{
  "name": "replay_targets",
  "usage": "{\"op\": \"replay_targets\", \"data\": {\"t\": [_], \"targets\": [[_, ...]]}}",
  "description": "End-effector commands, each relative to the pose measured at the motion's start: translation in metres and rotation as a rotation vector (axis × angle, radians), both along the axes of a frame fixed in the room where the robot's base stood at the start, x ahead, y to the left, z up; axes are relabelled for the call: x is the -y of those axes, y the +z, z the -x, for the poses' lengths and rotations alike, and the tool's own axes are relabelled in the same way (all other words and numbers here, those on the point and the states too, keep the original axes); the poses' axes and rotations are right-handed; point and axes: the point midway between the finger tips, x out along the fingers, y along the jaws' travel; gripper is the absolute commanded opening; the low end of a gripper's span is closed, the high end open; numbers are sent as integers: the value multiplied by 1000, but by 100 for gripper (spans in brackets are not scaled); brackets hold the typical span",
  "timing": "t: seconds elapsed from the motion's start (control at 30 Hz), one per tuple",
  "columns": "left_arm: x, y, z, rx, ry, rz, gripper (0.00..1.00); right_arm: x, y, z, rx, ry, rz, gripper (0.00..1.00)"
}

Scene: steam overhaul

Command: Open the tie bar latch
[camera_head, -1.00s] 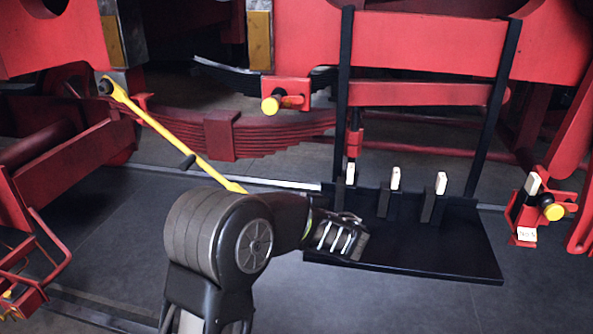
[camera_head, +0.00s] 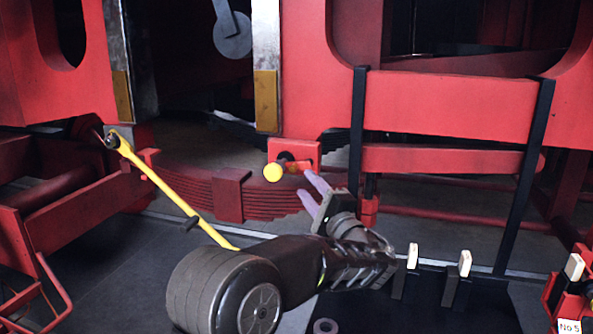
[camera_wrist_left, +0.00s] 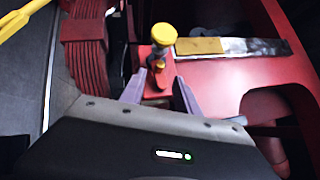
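A yellow round knob (camera_head: 272,172) on a short dark stem sticks out of a red bracket (camera_head: 305,152) on the red frame; I take this as the latch. The knob also shows in the left wrist view (camera_wrist_left: 163,34), beyond my fingertips. My left gripper (camera_head: 312,193) is open, its two purple-grey fingers spread just right of and below the knob. In the left wrist view the fingers (camera_wrist_left: 158,90) stand apart with red metal of the bracket visible between them; I see no grip. My right gripper is not in view.
A long yellow bar (camera_head: 175,190) slants at the left. A black rack with upright posts (camera_head: 518,200) and white-tipped pegs (camera_head: 465,262) stands at the right. A red leaf spring (camera_head: 232,195) lies behind the arm. Dark floor (camera_head: 110,265) is clear at lower left.

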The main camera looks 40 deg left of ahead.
Motion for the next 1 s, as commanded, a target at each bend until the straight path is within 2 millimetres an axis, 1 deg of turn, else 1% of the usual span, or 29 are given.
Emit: {"op": "replay_targets", "data": {"t": [0.03, 0.2, 0.33, 0.5, 0.6, 0.87, 1.0], "targets": [[-5, 4, -1, -2, 4, 1, 38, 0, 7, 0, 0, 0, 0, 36], [-21, 8, -8, -1, 5, 2, 38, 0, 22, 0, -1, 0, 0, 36], [-40, 13, -18, 0, 4, 1, 38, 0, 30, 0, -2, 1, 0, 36], [-57, 16, -28, 0, 1, 1, 38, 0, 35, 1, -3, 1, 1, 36], [-61, 16, -30, 0, 1, 1, 38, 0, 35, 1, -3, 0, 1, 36], [-61, 15, -30, 0, 0, 1, 38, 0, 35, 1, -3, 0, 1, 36], [-61, 15, -30, 0, 0, 1, 27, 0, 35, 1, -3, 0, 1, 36]]}}
